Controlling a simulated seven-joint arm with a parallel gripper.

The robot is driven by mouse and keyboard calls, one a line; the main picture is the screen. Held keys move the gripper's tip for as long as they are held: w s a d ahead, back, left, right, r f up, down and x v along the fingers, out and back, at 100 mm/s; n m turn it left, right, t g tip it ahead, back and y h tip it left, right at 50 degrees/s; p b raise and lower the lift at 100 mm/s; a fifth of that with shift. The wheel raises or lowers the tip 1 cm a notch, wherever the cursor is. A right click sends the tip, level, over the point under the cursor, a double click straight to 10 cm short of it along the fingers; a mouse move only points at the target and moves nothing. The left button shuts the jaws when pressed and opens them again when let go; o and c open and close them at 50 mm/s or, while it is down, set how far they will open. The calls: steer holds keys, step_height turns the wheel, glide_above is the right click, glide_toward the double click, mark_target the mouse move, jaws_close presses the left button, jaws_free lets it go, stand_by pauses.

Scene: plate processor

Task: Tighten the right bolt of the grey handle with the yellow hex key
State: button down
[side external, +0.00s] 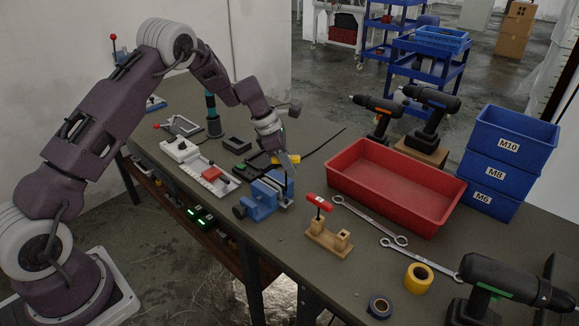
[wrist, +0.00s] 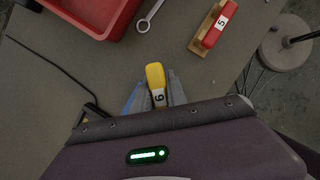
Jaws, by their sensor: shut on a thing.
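The yellow hex key (wrist: 155,76), labelled 6, is between the fingers of my gripper (wrist: 152,97) in the wrist view. My gripper is shut on its handle. In the side view, my gripper (side external: 286,161) and the yellow handle (side external: 292,158) are just above and behind the blue vise (side external: 264,197). A thin dark shaft seems to reach down beside the vise; its tip is hard to make out. I cannot pick out the grey handle or its right bolt with certainty.
A red hex key (side external: 318,202), labelled 5, stands in a wooden holder (side external: 327,240). A red bin (side external: 392,185), wrenches (side external: 368,221) and tape rolls (side external: 418,278) lie to the right. White devices (side external: 190,160) are left of the vise.

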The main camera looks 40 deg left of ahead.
steer(key=n+y, duration=0.1)
steer(key=n, duration=0.2)
steer(key=shift+n+t, duration=0.4)
steer(key=n+y, duration=0.1)
steer(key=n, duration=0.1)
steer(key=n+y, duration=0.1)
steer(key=n, duration=0.2)
steer(key=shift+w+a+t, duration=0.15)
steer(key=shift+t, duration=0.15)
steer(key=n+y, duration=0.1)
steer(key=n, duration=0.1)
steer(key=n+y, duration=0.1)
steer(key=n, duration=0.2)
steer(key=shift+a+n, duration=0.3)
steer(key=shift+a, duration=0.1)
steer(key=shift+f, duration=1.65)
steer(key=shift+f, duration=0.3)
